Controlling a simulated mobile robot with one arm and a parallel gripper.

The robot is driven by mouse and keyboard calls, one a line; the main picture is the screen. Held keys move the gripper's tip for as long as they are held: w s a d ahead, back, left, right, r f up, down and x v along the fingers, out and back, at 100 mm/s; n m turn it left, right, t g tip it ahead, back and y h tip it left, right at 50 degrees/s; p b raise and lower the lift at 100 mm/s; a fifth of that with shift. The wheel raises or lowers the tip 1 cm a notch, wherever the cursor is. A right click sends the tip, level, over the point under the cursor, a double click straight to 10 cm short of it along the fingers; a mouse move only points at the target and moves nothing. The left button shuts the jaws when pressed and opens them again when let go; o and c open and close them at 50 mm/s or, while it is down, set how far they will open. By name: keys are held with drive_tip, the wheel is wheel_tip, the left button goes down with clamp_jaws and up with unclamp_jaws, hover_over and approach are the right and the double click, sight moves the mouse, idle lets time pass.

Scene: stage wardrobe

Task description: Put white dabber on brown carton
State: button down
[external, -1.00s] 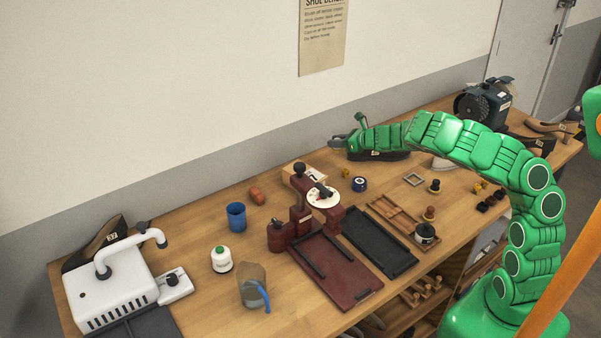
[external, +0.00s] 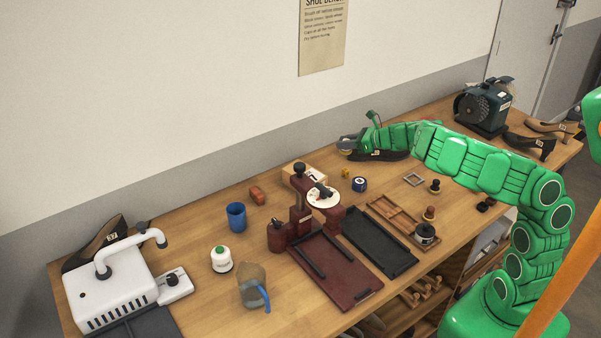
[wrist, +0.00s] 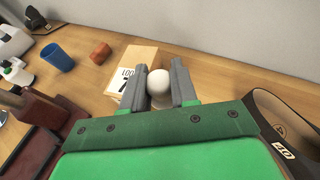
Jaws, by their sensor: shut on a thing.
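My gripper (wrist: 160,84) is shut on the white dabber (wrist: 158,81), whose rounded white end shows between the two grey fingers in the wrist view. The brown carton (wrist: 132,63), a box with a white label, stands on the bench just beyond and left of the fingers there. The dabber overlaps the carton's right part in that view; I cannot tell whether they touch. In the external view my gripper (external: 350,143) is near the wall, right of and behind the carton (external: 318,173), which is partly hidden by a dark red press. The dabber cannot be made out there.
The dark red press (external: 302,214) stands in front of the carton. A black shoe (wrist: 289,135) lies close by at the right in the wrist view. A blue tin (external: 359,184) stands right of the press.

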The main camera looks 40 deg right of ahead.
drive_tip(key=s+a+r+n+g+y, duration=0.5)
drive_tip(key=s+a+r+n+g, duration=0.15)
drive_tip(key=a, duration=0.35)
drive_tip(key=shift+n, duration=0.35)
drive_tip(key=shift+w+a+f, duration=0.5)
drive_tip(key=shift+w+f, duration=1.25)
drive_tip(key=shift+w, duration=0.4)
drive_tip(key=shift+w+a+f, duration=0.55)
drive_tip(key=shift+w+f, duration=1.25)
drive_tip(key=shift+w, duration=0.3)
drive_tip(key=shift+w+a+f, duration=0.5)
drive_tip(key=shift+w+f, duration=1.25)
drive_tip(key=shift+w, duration=0.4)
drive_tip(key=shift+f, duration=1.6)
drive_tip(key=c, duration=0.9)
unclamp_jaws()
